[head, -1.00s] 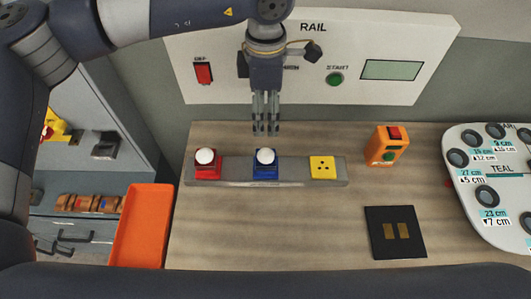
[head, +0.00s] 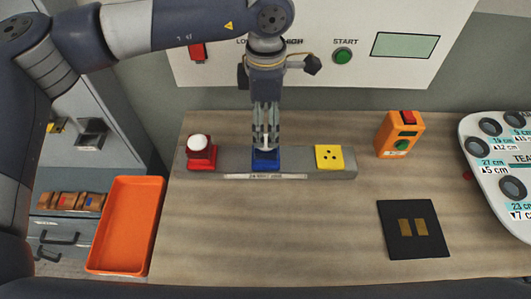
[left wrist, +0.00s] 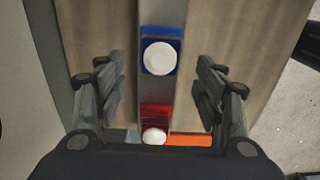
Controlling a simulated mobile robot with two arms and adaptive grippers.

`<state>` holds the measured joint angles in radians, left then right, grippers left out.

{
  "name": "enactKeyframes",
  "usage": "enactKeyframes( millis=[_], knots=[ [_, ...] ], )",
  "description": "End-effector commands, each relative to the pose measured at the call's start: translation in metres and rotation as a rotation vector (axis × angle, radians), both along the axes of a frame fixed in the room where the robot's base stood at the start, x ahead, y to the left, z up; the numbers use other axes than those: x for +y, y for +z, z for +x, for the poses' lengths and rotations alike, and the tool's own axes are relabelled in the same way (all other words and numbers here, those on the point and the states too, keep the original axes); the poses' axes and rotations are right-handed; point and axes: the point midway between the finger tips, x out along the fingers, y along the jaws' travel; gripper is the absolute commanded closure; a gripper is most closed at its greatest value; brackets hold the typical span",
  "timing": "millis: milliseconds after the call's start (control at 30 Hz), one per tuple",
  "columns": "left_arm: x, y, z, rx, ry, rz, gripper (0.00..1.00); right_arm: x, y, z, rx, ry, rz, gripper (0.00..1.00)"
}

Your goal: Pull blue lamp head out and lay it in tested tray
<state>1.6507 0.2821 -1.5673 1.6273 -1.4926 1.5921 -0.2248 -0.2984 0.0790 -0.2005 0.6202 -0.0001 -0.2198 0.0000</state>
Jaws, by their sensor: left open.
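The blue lamp head (head: 266,161) has a white dome and sits in the middle of the grey rail block on the table. It also shows in the left wrist view (left wrist: 160,57), ahead of the open fingers. My left gripper (head: 265,142) points down right over it, and its fingers partly hide the dome. The gripper is open, with fingers on both sides of the grey block in the left wrist view (left wrist: 160,98). An orange tray (head: 126,224) stands empty at the table's left; I cannot read a label on it. My right gripper is not in view.
A red lamp head (head: 201,155) sits left of the blue one, a yellow socket (head: 329,157) right. An orange button box (head: 399,134), a black pad (head: 413,230) and a white gauge board (head: 500,165) stand to the right. A control panel (head: 330,45) rises behind. The front middle is clear.

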Motion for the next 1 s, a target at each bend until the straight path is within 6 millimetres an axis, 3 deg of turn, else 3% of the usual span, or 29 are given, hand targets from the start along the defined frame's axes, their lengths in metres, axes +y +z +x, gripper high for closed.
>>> enactKeyframes(
  millis=[467, 800, 1000],
  knots=[
    [0.000, -0.009, 0.000, 0.000, 0.000, 0.001, 0.37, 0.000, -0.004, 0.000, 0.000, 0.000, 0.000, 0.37],
    [0.000, -0.053, 0.000, 0.001, 0.001, 0.001, 0.37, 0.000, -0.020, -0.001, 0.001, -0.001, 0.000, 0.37],
    [0.000, -0.080, 0.000, -0.001, 0.000, -0.001, 0.37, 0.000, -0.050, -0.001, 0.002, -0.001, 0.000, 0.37]
  ],
)
